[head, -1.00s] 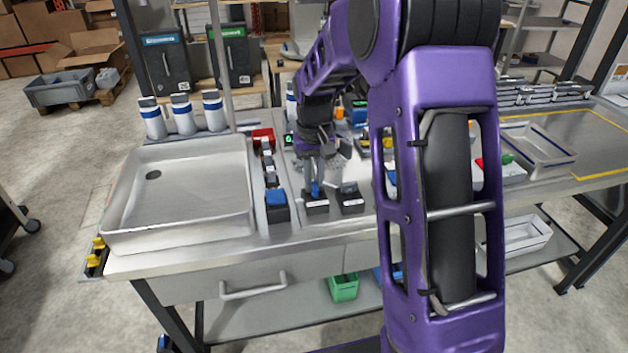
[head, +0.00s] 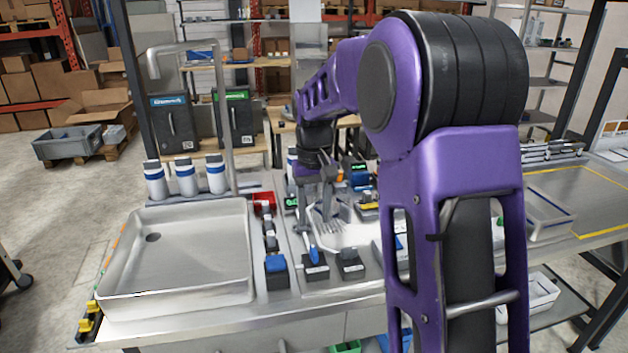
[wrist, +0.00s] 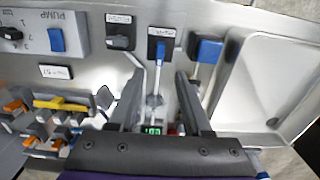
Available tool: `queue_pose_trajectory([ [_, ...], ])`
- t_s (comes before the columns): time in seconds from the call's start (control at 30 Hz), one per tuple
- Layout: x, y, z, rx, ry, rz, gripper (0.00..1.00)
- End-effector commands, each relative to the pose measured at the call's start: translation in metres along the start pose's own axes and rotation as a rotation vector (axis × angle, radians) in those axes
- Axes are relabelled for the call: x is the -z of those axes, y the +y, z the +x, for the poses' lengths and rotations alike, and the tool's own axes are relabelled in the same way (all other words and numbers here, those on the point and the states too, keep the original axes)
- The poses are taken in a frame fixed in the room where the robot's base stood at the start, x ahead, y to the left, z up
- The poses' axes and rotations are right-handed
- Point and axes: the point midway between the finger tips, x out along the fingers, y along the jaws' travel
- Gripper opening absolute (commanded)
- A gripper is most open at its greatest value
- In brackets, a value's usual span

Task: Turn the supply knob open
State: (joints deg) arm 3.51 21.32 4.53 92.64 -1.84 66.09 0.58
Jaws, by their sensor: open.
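A lever valve with a blue grip (wrist: 160,50) stands on a black labelled base; it also shows in the head view (head: 314,254). Beside it is a black knob on a labelled base (wrist: 120,36), also in the head view (head: 349,258). The label text is too small to tell which is the supply knob. My gripper (wrist: 158,77) is open and empty, its fingers on either side of the metal rod behind the blue grip. Whether it touches the rod is unclear. In the head view my arm partly hides the bench right of the gripper.
A blue-topped block (wrist: 208,48) stands next to the lever, by the steel sink (head: 180,300). A pump panel (wrist: 45,35) has a black dial and a blue switch. Yellow and orange handles (wrist: 60,104) sit near my gripper. White bottles (head: 186,177) stand behind the sink.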

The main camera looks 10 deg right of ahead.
Motion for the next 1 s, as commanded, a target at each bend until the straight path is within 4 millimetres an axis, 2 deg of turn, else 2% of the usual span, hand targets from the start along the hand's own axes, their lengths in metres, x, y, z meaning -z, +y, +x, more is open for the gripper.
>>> queue_pose_trajectory([
  [0.03,0.001,0.000,-0.015,0.000,0.005,0.000,0.49],
  [0.2,0.001,0.000,-0.050,0.000,0.004,0.000,0.49],
  [0.4,0.001,0.000,-0.074,0.001,0.002,-0.001,0.49],
  [0.6,0.000,0.000,-0.079,0.001,0.001,-0.001,0.49],
  [1.0,0.006,0.004,-0.076,-0.028,0.054,0.039,0.49],
])
